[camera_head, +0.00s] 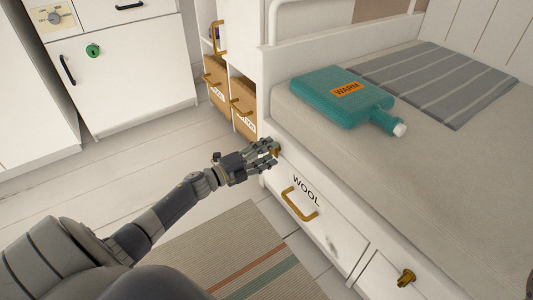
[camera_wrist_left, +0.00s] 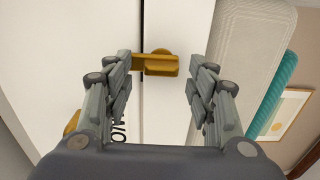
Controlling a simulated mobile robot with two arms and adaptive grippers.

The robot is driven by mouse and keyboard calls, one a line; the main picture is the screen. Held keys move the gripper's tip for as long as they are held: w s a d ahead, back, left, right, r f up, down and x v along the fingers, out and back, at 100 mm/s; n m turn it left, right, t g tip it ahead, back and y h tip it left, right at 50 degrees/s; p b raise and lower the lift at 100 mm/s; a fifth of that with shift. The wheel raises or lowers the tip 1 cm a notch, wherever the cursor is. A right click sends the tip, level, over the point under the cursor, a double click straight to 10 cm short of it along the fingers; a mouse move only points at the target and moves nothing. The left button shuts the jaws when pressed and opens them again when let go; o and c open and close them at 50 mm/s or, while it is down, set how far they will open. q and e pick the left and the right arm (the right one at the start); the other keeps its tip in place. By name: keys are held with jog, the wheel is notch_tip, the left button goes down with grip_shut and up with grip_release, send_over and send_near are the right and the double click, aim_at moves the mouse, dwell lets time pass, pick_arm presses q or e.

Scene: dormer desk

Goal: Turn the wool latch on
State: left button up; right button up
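The wool latch is a small brass piece (camera_wrist_left: 157,67) on the white bed-base drawer front, near its upper corner; it lies across the narrow gap beside the drawer. In the head view a bit of its brass (camera_head: 275,151) shows between my left fingers. My left gripper (camera_head: 268,153) is at the latch. In the left wrist view its fingers stand apart on both sides of the latch, with space on each side. The white wool drawer (camera_head: 325,229) carries the word WOOL and a brass handle (camera_head: 300,204), and appears closed. My right gripper is not in view.
Another brass latch (camera_head: 405,277) sits farther right along the bed base. A teal bottle (camera_head: 330,95) marked WARM and a grey striped cloth (camera_head: 440,83) lie on the bed. Brown drawers (camera_head: 243,105) stand behind my gripper. A striped rug (camera_head: 240,255) covers the floor.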

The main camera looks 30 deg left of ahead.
pick_arm(q)
jog(key=v, duration=1.2)
dwell(0.5)
jog(key=shift+r, duration=0.1)
